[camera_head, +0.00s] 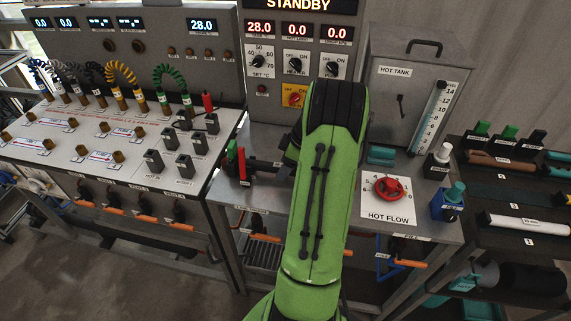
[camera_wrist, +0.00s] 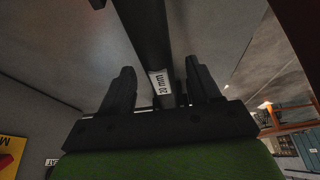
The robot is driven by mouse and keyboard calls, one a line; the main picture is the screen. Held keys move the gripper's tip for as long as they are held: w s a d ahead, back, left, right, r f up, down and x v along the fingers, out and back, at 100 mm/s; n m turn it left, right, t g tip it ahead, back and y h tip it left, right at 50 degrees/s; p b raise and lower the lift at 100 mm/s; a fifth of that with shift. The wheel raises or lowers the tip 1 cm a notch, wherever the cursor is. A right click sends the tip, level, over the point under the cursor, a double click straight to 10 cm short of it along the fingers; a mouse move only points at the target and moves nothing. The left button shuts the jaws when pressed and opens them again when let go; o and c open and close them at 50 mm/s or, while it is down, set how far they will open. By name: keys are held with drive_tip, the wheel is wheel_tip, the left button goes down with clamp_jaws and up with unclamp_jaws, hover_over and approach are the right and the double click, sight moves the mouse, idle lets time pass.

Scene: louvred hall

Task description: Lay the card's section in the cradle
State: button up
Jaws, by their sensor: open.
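In the wrist view my gripper (camera_wrist: 160,70) is open, with one dark finger on each side of a dark bar-like section (camera_wrist: 152,35). The fingers look apart from the section. In the head view my green arm stands over the bench and hides most of my gripper. Left of the arm, a dark piece (camera_head: 265,167) lies level at bench height, beside red and green uprights (camera_head: 241,165) that may belong to the cradle. I cannot tell whether the section rests in it. I cannot make out the card.
A rack (camera_head: 475,190) at the right holds several sections, among them a brown one (camera_head: 500,161) and a white one (camera_head: 528,223). A red valve wheel (camera_head: 388,188), a blue-based fitting (camera_head: 447,205) and the hot tank (camera_head: 412,95) stand right of my arm. A socket panel (camera_head: 70,165) is at the left.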

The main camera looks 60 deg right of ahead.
drive_tip(key=shift+w+a+r+p+v, duration=0.1)
drive_tip(key=shift+w+p+v, duration=0.1)
drive_tip(key=shift+p+v, duration=0.8)
drive_tip(key=shift+w+a+r+p+v, duration=0.15)
drive_tip(key=shift+p+v, duration=0.4)
drive_tip(key=shift+v, duration=0.75)
drive_tip(key=shift+w+p+v, duration=0.2)
drive_tip(key=shift+p+v, duration=0.6)
drive_tip(key=shift+v, duration=0.35)
drive_tip(key=shift+r, duration=0.1)
